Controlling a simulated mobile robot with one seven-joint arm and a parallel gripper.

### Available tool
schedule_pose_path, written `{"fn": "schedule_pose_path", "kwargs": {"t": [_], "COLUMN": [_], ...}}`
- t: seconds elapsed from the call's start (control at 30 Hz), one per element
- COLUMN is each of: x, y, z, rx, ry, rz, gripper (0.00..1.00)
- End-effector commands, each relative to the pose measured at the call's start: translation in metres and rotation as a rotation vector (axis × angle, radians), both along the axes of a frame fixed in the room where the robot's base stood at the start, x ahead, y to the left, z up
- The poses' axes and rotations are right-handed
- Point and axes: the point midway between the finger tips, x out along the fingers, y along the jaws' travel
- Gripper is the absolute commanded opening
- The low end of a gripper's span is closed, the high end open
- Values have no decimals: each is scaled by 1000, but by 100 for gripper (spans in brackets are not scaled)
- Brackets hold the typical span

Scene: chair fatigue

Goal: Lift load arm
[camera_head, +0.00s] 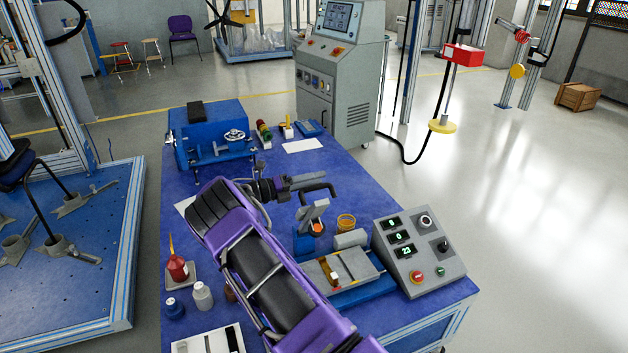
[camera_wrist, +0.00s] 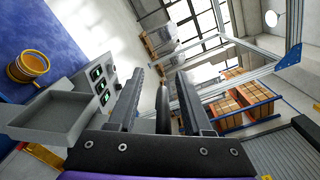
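My gripper (camera_head: 308,182) is over the blue bench. In the wrist view my gripper (camera_wrist: 163,82) has its two dark fingers apart. A black rounded bar (camera_wrist: 162,110) shows in the gap between them; whether they touch it cannot be told. In the head view a bent black handle (camera_head: 320,189) is right beside the fingers. Below it a grey lever (camera_head: 311,214) with an orange round end stands tilted on a small blue tester base (camera_head: 352,292). This lever looks like the load arm, but no label shows. My purple arm hides part of the tester.
A grey control box (camera_head: 417,254) with green displays stands right of the tester. An amber ring-shaped cup (camera_head: 346,222) is behind it. A blue machine (camera_head: 210,138) is at the back left. Bottles (camera_head: 203,296) stand front left.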

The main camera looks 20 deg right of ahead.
Motion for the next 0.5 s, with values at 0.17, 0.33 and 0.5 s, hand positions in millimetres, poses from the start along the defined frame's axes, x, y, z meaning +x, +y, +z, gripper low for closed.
{"fn": "schedule_pose_path", "kwargs": {"t": [0.17, 0.33, 0.5], "x": [0, 0, 0], "y": [0, 8, 39], "z": [0, 0, 0], "rx": [-1, -1, -1], "ry": [0, -1, -1], "rz": [-2, -1, 2], "gripper": [50, 50, 50]}}
